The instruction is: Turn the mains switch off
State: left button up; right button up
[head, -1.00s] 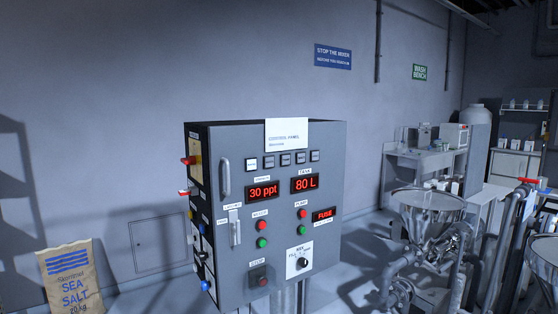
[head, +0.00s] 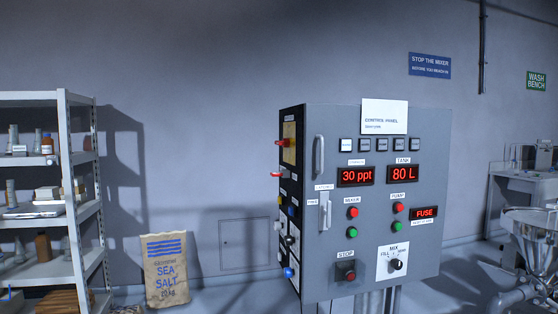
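The grey control panel (head: 335,222) stands right of the middle in the head view. On its dark left side face, a red handle (head: 281,142) sits on a yellow plate (head: 289,146). A second red-tipped handle (head: 277,174) sticks out lower down. I cannot read their labels, so I cannot tell which is the mains switch. The front shows lit red displays reading 30 ppt (head: 356,176) and 80 L (head: 403,173), and a lit FUSE sign (head: 424,213). Neither of my grippers is in view.
A metal shelf (head: 75,99) with bottles and boxes stands at the left. A sea salt sack (head: 166,270) stands on the floor between shelf and panel. A metal hopper (head: 530,228) and pipes are at the right edge. Floor left of the panel looks clear.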

aim_at(285, 142)
jog(key=u, duration=1.35)
jog(key=i, duration=2.85)
jog(key=z, duration=2.2)
